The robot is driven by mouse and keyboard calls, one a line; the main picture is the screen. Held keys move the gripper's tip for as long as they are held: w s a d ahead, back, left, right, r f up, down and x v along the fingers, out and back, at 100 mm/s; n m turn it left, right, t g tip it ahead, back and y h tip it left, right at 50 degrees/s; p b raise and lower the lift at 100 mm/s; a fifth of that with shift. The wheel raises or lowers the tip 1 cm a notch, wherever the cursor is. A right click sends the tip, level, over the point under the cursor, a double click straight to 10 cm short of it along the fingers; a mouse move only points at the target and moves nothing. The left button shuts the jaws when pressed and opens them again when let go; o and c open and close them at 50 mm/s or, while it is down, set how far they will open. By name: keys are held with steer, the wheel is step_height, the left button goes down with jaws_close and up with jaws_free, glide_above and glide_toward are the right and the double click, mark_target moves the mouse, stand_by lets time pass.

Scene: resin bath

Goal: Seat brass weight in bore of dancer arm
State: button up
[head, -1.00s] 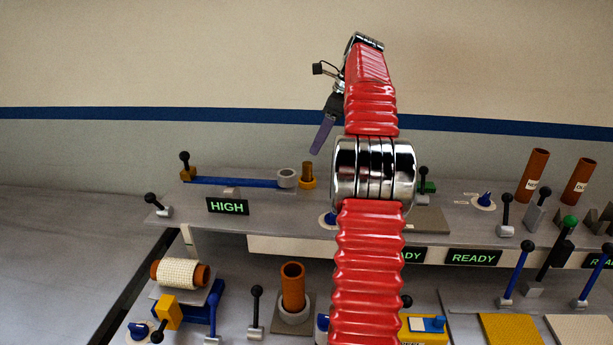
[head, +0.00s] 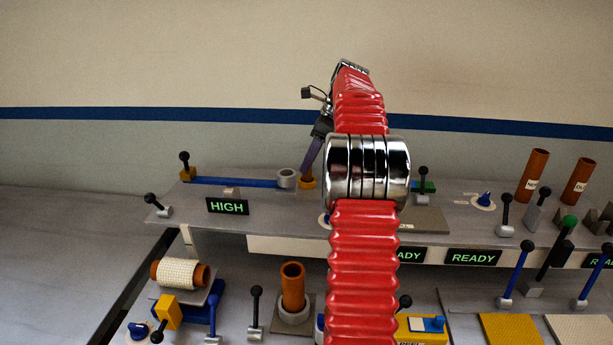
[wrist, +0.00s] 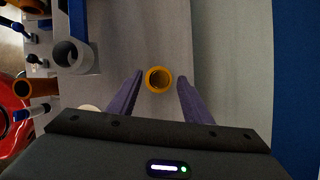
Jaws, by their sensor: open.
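The brass weight (head: 307,184) is a small golden cylinder on the upper shelf, partly hidden by my gripper's finger in the head view. In the wrist view the brass weight (wrist: 158,68) shows end-on as a ring with a dark hollow. My gripper (head: 307,174) is above it, pointing down. In the wrist view the two purple fingers (wrist: 160,77) are apart, one on each side of the weight, with gaps between. The dancer arm (head: 232,182) is a blue bar with a grey ring at its right end. Its bore (wrist: 72,57) looks empty, left of the weight in the wrist view.
A black-knobbed lever (head: 184,162) stands at the bar's left end. A HIGH display (head: 228,206) faces front. The shelf right of the weight in the wrist view is clear.

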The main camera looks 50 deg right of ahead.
steer(key=shift+x, duration=1.3)
steer(key=shift+c, duration=0.6)
jaws_close()
